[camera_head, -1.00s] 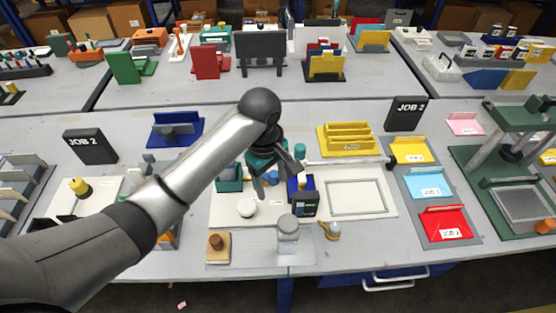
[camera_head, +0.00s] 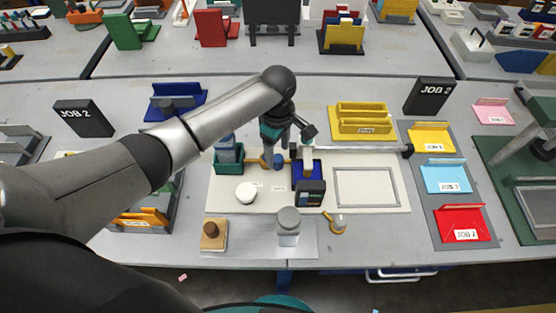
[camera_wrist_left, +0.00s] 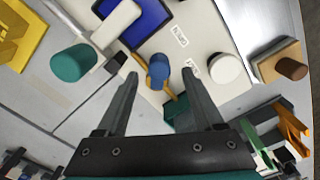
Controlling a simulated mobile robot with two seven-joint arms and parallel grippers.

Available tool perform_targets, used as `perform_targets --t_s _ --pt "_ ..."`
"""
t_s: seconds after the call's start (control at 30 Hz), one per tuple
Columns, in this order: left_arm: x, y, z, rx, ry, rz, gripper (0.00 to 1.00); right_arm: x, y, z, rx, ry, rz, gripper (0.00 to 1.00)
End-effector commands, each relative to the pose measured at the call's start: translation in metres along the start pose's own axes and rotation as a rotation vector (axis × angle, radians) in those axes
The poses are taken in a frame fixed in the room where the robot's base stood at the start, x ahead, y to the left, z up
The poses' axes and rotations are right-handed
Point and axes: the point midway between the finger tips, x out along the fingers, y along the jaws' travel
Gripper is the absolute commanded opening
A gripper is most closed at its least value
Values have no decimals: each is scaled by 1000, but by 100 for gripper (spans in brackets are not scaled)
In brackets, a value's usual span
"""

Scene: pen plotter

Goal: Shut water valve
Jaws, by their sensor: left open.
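A blue round knob (camera_head: 278,161) with an orange-yellow bar beside it is on the white board (camera_head: 225,200); it looks like the water valve, though I cannot read its label. My left gripper (camera_head: 289,147) is open and empty over the board, close above the knob; I cannot tell the exact height. In the wrist view the gripper (camera_wrist_left: 160,77) has its fingers wide apart. My right gripper is out of view.
A white round knob (camera_head: 246,192), a blue bottle in a teal holder (camera_head: 228,162) and a blue-and-black device (camera_head: 309,190) stand around the knob. A grey-lidded jar (camera_head: 288,227) stands in front. The framed area (camera_head: 366,187) is clear.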

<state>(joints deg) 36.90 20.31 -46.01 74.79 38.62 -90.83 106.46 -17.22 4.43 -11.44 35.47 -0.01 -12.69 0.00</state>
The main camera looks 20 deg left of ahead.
Motion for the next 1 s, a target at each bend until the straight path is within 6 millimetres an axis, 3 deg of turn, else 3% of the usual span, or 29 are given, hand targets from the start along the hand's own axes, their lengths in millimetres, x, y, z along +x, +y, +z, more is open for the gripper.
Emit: perform_targets --t_s 0.1,0.23,0.63,1.0 --pt "22 0 0 0 0 -2 69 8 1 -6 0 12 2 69" --pt "34 0 0 1 -1 -1 69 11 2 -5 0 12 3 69" --pt "40 0 1 2 -1 1 68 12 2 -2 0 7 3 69" --pt "39 0 1 2 -1 1 26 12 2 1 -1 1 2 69"
